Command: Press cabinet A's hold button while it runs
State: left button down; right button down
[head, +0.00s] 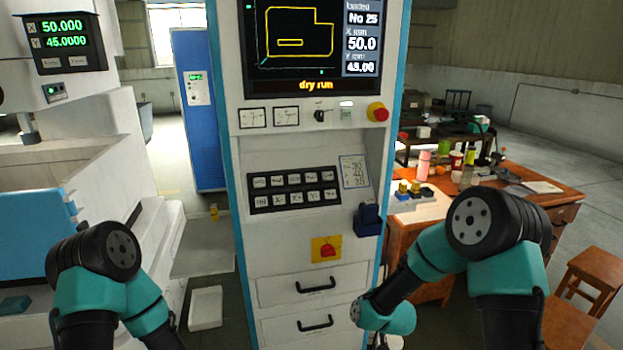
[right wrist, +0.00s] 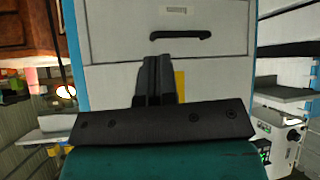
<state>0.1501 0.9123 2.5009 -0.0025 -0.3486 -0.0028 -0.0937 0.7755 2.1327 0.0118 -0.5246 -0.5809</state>
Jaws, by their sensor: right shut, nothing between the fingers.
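A tall white control cabinet with blue edges (head: 284,215) stands in the middle of the head view. Below the screen are two small dials, a dark switch, a small pale-green piece (head: 347,114) and a red mushroom button (head: 378,112). A black keypad (head: 294,190) has two rows of light keys. I cannot read a hold label or a letter A. My right gripper (right wrist: 153,78) is shut and empty, in front of the cabinet's drawer front (right wrist: 120,45) in the right wrist view. My left gripper is out of view.
A yellow plate with a red emblem (head: 326,249) and a dark blue holder (head: 367,219) are on the cabinet's lower front. A machine with a readout (head: 65,44) stands left. A cluttered wooden desk (head: 560,178) and a stool (head: 597,266) stand right.

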jog(key=w+a+r+n+t, duration=0.35)
jog(key=w+r, duration=0.45)
jog(key=r, duration=0.3)
jog(key=n+t+y, duration=0.3)
jog(key=n+t, duration=0.2)
jog(key=t, duration=0.1)
send_near(311, 178)
notch_tip(311, 178, up, 9)
jog(key=s+a, duration=0.1)
jog(key=a, duration=0.1)
jog(key=shift+s+d, duration=0.15)
jog(key=shift+w+a+f, duration=0.25)
jog(key=shift+w+f, duration=0.6)
jog(key=shift+w, duration=0.3)
jog(key=shift+w+a+f, duration=0.2)
jog(key=shift+w+f, duration=0.65)
jog(key=shift+w, duration=0.35)
jog(key=shift+w+a+f, duration=0.25)
jog(key=shift+w+f, duration=0.65)
jog(key=shift+w, duration=0.25)
jog(key=shift+w, duration=0.1)
jog(key=shift+w+f, duration=0.25)
